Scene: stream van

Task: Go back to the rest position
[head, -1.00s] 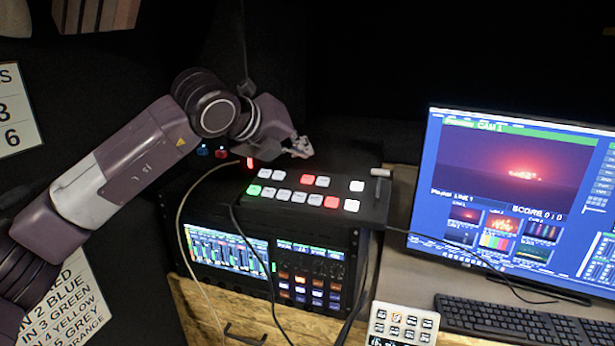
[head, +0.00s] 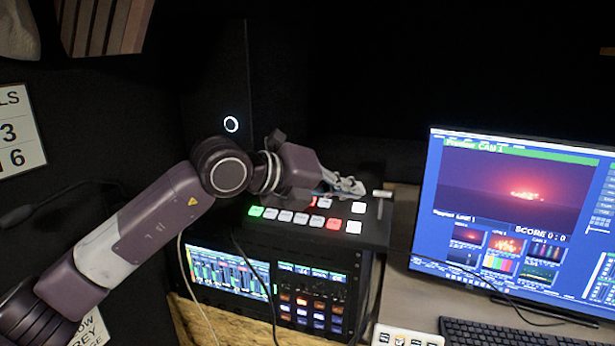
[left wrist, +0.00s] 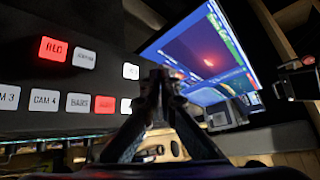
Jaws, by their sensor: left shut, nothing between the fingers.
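My left gripper (head: 345,188) is in the head view, over the right part of the black switcher panel (head: 290,232). It is shut and empty. In the left wrist view its fingers (left wrist: 160,80) meet in front of the monitor, to the right of the panel's lit buttons. The panel has a green button (head: 256,211), red buttons and several white ones. The upper-left buttons are hidden behind my arm in the head view. A red REC button (left wrist: 53,49) shows in the left wrist view. My right gripper is not in view.
A monitor (head: 520,210) stands to the right on the desk, with a keyboard (head: 500,332) and a small button pad (head: 405,337) in front. A rack with lit screens (head: 230,272) is below the panel. Cables hang at its front. A sign (head: 18,130) hangs at left.

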